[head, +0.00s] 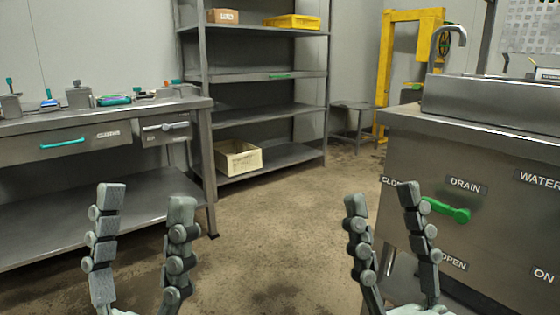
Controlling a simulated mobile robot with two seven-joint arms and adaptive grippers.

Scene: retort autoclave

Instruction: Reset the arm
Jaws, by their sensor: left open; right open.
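My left gripper (146,195) is in the lower left of the head view. Its two grey fingers point up and stand wide apart, with nothing between them. My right gripper (380,195) is in the lower right, also open and empty, with its fingers up. Its right finger appears in front of the steel cabinet at the right. Both grippers show against the floor and furniture, and I see neither holding anything. The arms behind the grippers are mostly out of view.
A steel workbench (60,121) with small tools stands left. A grey shelf (262,75) holds a cream crate (240,160) low down. A steel sink cabinet (500,215) with a green drain handle (447,210) stands right. The floor (290,215) between is clear.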

